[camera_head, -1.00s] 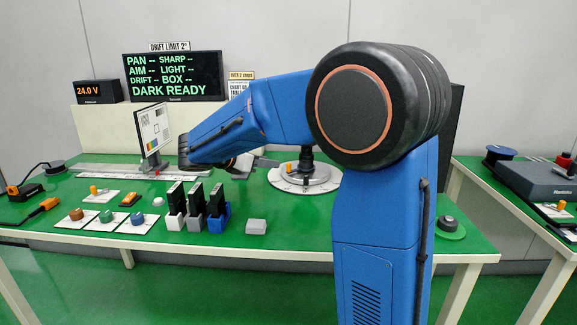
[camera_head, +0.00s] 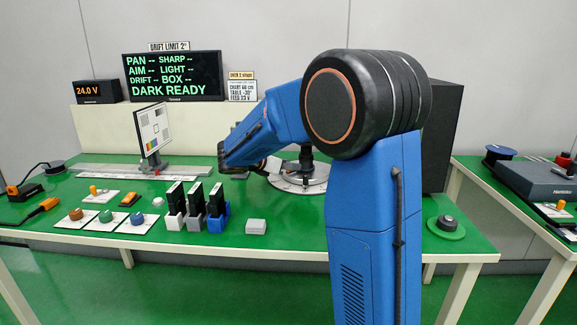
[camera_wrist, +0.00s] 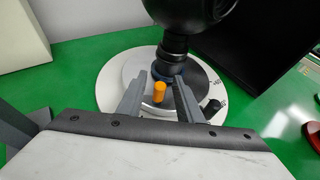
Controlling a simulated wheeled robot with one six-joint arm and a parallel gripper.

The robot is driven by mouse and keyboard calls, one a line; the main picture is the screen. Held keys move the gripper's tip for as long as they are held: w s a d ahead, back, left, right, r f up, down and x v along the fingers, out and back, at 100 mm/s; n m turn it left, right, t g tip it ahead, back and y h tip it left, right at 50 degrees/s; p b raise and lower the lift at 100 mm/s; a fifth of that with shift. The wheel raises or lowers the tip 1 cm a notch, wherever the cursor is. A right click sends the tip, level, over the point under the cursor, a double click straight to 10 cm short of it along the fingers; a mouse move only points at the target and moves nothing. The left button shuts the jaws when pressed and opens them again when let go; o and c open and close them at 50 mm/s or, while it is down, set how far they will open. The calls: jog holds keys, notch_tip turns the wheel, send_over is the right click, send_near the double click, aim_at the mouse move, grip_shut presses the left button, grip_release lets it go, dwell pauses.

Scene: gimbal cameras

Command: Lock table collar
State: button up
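The round turntable (camera_wrist: 110,92) has a pale disc with a dial and stands on the green bench. It also shows in the head view (camera_head: 300,186), partly behind my arm. A dark post (camera_wrist: 175,55) rises from its middle and carries a black ball-like body (camera_wrist: 190,12). An orange upright peg (camera_wrist: 159,92) sits on the disc near its front. A small black knob (camera_wrist: 213,105) is at the disc's right edge. I cannot tell which part is the collar. My gripper (camera_wrist: 159,80) is open, its fingers on either side of the orange peg in the picture; contact is not clear.
A tilted chart (camera_head: 152,128) stands on a rail (camera_head: 100,171) at the back left. Black modules in small holders (camera_head: 194,222), coloured knobs (camera_head: 106,215) and a grey block (camera_head: 256,227) line the front. A large black panel (camera_head: 443,130) stands right of the turntable.

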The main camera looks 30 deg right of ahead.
grip_shut()
jog(key=shift+w+m+g, duration=0.55)
jog(key=shift+m+g, duration=0.35)
grip_release()
jog(key=shift+a, duration=0.1)
